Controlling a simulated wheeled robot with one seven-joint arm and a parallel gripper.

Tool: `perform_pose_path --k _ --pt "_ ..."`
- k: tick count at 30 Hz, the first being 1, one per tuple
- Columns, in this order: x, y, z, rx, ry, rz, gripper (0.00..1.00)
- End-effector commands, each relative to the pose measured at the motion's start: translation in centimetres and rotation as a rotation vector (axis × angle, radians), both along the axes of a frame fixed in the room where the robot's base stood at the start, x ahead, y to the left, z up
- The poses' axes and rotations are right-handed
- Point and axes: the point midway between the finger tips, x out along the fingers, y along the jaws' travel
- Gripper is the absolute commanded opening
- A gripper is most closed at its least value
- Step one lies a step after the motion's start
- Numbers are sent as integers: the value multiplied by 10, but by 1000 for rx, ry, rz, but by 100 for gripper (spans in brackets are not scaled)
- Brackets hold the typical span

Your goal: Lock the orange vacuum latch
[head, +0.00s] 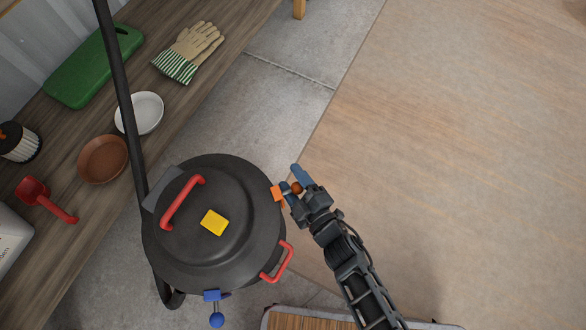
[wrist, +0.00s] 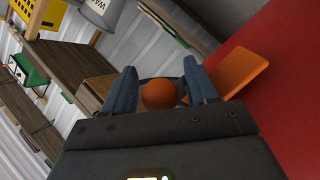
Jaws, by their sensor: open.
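The orange vacuum latch shows on the right side of the black vacuum (head: 250,240), as an orange plate (head: 277,194) with a round orange knob (head: 296,188). My gripper (head: 291,182) is at the latch, with its blue fingers open on either side of the knob. In the wrist view the knob (wrist: 159,94) lies between the two open fingers of my gripper (wrist: 163,88). The orange plate (wrist: 238,70) sticks out just right of the right finger. I cannot tell whether the fingers touch the knob.
A blue latch (head: 212,296) is at the vacuum's front, and a red handle (head: 280,263) is at its lower right. A black hose or pole (head: 122,90) rises at left. A wooden bench (head: 75,130) holds gloves (head: 190,52) and bowls.

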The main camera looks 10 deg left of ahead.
Motion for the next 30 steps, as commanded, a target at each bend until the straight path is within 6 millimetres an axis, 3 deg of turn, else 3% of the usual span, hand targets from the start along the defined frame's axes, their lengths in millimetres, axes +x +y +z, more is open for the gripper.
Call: perform_pose_path --k 5,18,30 --pt "-9 -6 2 -3 3 1 60" --pt "-55 -46 13 0 2 0 60" --pt "-59 -50 13 1 0 1 60"
